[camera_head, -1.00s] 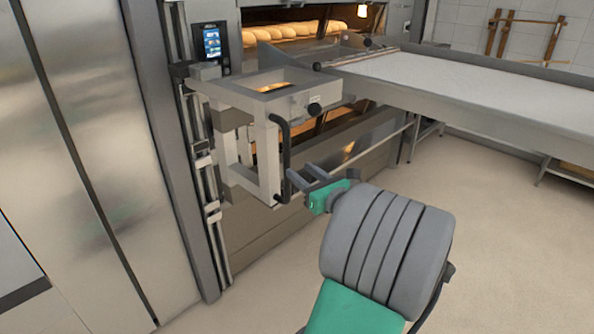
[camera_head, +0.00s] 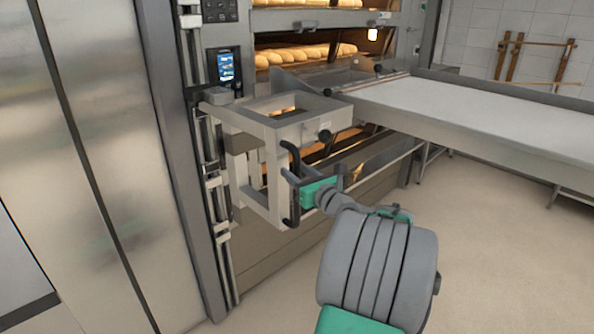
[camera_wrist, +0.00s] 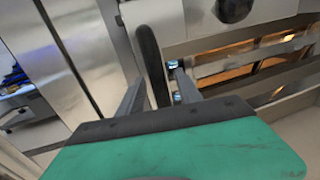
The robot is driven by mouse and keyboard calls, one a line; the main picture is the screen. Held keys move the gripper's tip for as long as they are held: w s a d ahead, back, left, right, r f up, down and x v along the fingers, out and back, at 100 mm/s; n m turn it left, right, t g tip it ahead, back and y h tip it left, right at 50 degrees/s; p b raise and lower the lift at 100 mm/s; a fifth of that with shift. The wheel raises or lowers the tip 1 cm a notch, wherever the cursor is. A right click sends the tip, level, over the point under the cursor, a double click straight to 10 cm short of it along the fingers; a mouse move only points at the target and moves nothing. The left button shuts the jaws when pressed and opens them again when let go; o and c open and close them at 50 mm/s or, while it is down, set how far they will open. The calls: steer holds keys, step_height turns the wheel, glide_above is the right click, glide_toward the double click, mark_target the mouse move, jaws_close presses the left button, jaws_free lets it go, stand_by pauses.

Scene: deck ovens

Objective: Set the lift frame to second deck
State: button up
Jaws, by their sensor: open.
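The lift frame (camera_head: 274,208) is a pale grey metal frame mounted on a vertical rail at the left of the oven. Its top stands just below the loading table's near end. A black upright bar handle (camera_head: 296,212) is on its front; it also shows in the wrist view (camera_wrist: 149,50). My gripper (camera_head: 290,175) is at the handle's mid-height, with its jaws open. In the wrist view, my gripper's two fingers (camera_wrist: 155,86) stand on either side of the handle. Whether either finger touches it, I cannot tell.
The deck oven (camera_head: 330,268) stands behind, with loaves (camera_head: 310,55) in a lit deck. A small screen (camera_head: 226,67) is left of it. The white-topped loading table (camera_head: 480,125) reaches right at about the frame's top height. The floor (camera_head: 500,260) is clear at the right.

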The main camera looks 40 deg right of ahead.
steer(key=shift+c, duration=0.4)
jaws_close()
stand_by(1.0)
